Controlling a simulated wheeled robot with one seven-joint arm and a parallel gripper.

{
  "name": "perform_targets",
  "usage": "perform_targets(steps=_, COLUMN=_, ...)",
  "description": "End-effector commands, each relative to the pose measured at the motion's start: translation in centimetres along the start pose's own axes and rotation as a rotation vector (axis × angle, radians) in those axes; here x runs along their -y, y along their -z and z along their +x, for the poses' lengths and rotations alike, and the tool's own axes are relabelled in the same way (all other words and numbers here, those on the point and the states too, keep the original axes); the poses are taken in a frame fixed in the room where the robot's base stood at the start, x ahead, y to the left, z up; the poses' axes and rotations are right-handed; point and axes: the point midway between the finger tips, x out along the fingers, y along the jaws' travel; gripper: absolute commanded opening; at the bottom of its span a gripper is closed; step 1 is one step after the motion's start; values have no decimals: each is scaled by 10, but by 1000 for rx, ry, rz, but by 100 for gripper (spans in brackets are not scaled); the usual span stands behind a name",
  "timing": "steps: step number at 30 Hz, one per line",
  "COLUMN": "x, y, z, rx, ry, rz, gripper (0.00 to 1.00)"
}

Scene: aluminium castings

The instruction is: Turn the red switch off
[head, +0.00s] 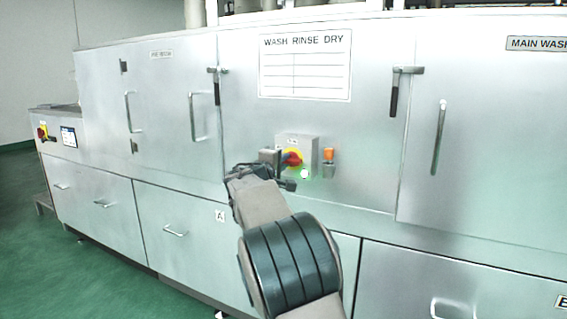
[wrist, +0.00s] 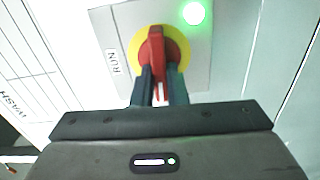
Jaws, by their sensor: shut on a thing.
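The red switch (wrist: 157,48) is a rotary handle on a yellow round plate (wrist: 136,52). In the wrist view its handle runs up and down the picture, and the RUN label (wrist: 113,62) is to its left. My gripper (wrist: 160,84) has a dark finger on each side of the handle's lower part and is shut on it. The fingers hide part of the handle. In the head view the red switch (head: 292,160) is on a grey box on the machine front, and my gripper (head: 276,170) reaches it from the left, partly covering the box.
A lit green lamp (wrist: 193,13) is beside the switch. An orange button (head: 329,155) is to the box's right. Black-handled latches (head: 395,95) and door handles (head: 438,138) stick out of the steel front. Another red switch (head: 43,132) is at far left. Green floor lies in front.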

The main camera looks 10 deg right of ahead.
Motion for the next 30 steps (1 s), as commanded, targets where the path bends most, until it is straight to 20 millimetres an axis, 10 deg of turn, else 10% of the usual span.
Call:
perform_targets(steps=20, x=1, y=1, z=-1, rx=-2, ry=0, rz=-71, gripper=0)
perform_targets(steps=23, x=1, y=1, z=0, rx=-2, ry=1, rz=-70, gripper=32)
perform_targets(steps=30, x=1, y=0, z=0, rx=0, ry=0, rz=-69, gripper=35)
